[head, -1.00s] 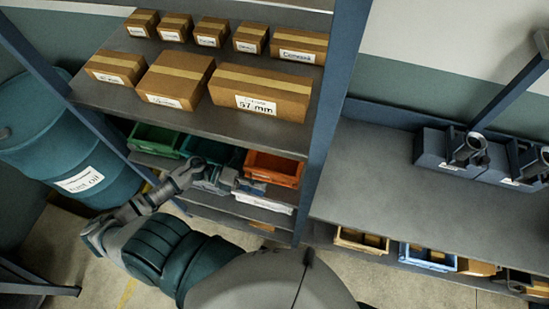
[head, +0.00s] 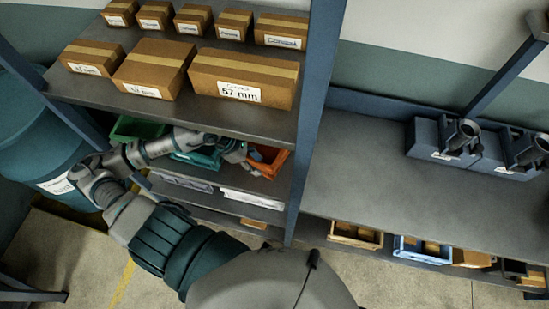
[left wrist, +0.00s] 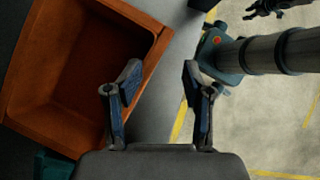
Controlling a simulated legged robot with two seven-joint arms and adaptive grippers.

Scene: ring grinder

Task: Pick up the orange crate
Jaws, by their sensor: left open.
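The orange crate (head: 268,161) sits on a shelf of the rack, below the shelf with the large cardboard boxes. In the left wrist view the crate (left wrist: 75,60) is tilted in the picture at the left and looks empty. My left gripper (head: 246,158) is at the crate's left side in the head view. In the left wrist view the open left gripper (left wrist: 160,75) has one finger overlapping the crate's near wall and the other outside it. Whether the fingers touch the crate cannot be told. My right gripper does not show clearly in the head view.
A teal crate (head: 197,160) and a green crate (head: 136,129) stand left of the orange one. A shelf with cardboard boxes (head: 245,75) is close above. The blue rack post (head: 312,130) stands just right of the crate. A barrel (head: 40,140) is at the left.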

